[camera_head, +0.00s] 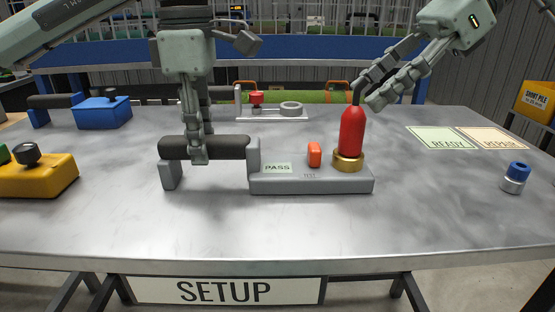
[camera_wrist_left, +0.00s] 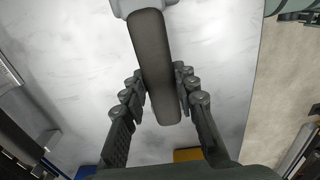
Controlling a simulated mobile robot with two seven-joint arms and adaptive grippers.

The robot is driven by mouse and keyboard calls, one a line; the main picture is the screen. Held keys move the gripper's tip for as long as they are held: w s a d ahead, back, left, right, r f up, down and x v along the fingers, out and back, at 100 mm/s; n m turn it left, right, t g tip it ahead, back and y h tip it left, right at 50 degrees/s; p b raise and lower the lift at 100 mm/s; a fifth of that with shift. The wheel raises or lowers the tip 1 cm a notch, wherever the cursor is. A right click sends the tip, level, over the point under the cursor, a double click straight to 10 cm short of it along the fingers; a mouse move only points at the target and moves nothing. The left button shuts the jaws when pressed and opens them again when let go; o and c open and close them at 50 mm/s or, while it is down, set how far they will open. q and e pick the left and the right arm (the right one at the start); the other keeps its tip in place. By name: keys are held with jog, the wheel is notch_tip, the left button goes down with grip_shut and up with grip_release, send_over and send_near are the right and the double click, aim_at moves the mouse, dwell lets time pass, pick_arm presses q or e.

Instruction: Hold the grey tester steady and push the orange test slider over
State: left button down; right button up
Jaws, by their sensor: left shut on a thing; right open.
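The grey tester (camera_head: 312,186) stands on the metal table, with a dark cylindrical handle (camera_head: 218,147) on its left side. My left gripper (camera_head: 198,156) is shut on this handle from above; the handle also shows between its fingers in the left wrist view (camera_wrist_left: 157,65). The orange test slider (camera_head: 314,154) stands upright on the tester, right of the green PASS label (camera_head: 277,168) and behind the TEST label. A red round-topped piece (camera_head: 352,132) sits in a brass ring (camera_head: 348,162) at the tester's right end. My right gripper (camera_head: 366,98) is open, just above the red piece's top; contact is unclear.
A yellow block with a black knob (camera_head: 38,177) is at the left, a blue one (camera_head: 102,112) behind. READY (camera_head: 443,139) and REPAIR (camera_head: 495,139) mats lie at the right, near a blue-capped cylinder (camera_head: 515,177). The front table strip is clear.

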pick_arm(q)
jog(key=c, duration=1.1)
grip_release()
